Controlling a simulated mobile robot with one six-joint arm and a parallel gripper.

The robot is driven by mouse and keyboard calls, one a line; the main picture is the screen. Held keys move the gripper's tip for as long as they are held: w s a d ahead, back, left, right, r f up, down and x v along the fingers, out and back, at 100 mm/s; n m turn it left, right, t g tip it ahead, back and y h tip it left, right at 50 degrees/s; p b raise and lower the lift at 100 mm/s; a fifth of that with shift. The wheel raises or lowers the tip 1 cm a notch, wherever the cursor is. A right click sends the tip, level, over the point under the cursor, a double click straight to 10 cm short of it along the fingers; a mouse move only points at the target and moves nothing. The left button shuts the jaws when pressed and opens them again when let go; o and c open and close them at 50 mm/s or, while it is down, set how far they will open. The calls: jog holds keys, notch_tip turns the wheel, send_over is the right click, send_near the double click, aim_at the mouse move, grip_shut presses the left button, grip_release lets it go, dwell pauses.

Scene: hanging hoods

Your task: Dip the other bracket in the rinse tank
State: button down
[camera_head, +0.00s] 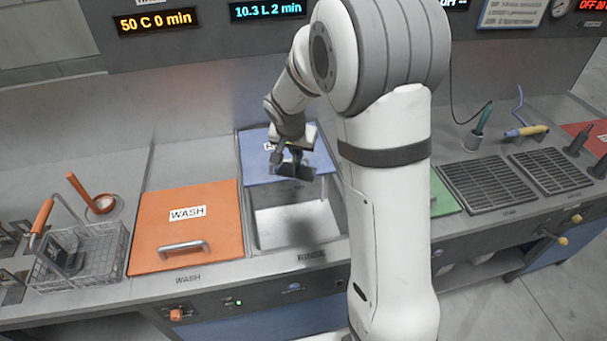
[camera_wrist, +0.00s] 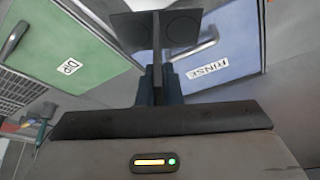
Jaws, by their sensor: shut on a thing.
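My gripper (camera_head: 294,158) is shut on a dark grey bracket (camera_head: 291,170) above the back part of the open rinse tank (camera_head: 318,236). In the wrist view the gripper (camera_wrist: 158,82) pinches the bracket (camera_wrist: 183,28), a flat plate with two round marks and a thin upright web. The blue rinse lid (camera_head: 255,168) lies behind the tank opening; it also shows in the wrist view (camera_wrist: 235,45). The tank inside looks pale, with a dark shadow under my arm; I cannot tell the liquid level. Dark pieces (camera_head: 70,258), perhaps brackets, sit in the wire basket at left.
The orange wash lid (camera_head: 190,232) is shut left of the rinse tank. The wire basket (camera_head: 108,262) with an orange handle stands farther left. A green lid (camera_head: 443,192), partly behind my arm, and black drain grates (camera_head: 488,185) are at right. Displays line the back wall.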

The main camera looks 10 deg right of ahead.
aim_at(298, 170)
notch_tip(298, 170, down, 7)
jog(key=m+g+b, duration=0.1)
jog(key=m+b, duration=0.1)
jog(key=m, duration=0.1)
jog(key=m+g+h+b, duration=0.1)
jog(key=m, duration=0.2)
jog(key=m+h+b, duration=0.1)
jog(key=m+b, duration=0.1)
jog(key=m, duration=0.1)
jog(key=shift+d+g+b, duration=0.15)
jog(key=shift+g+b, duration=0.15)
jog(key=shift+g, duration=0.1)
jog(key=m, duration=0.1)
jog(key=f+m+g+b, duration=0.1)
jog(key=m, duration=0.1)
jog(key=shift+s+d+f, duration=0.1)
notch_tip(298, 170, down, 22)
jog(key=b, duration=1.8)
jog(key=shift+b, duration=0.4)
jog(key=shift+f+b, duration=0.15)
jog(key=shift+b, duration=0.2)
notch_tip(298, 170, up, 19)
jog(key=p, duration=0.8)
jog(key=shift+f, duration=0.15)
dwell(0.7)
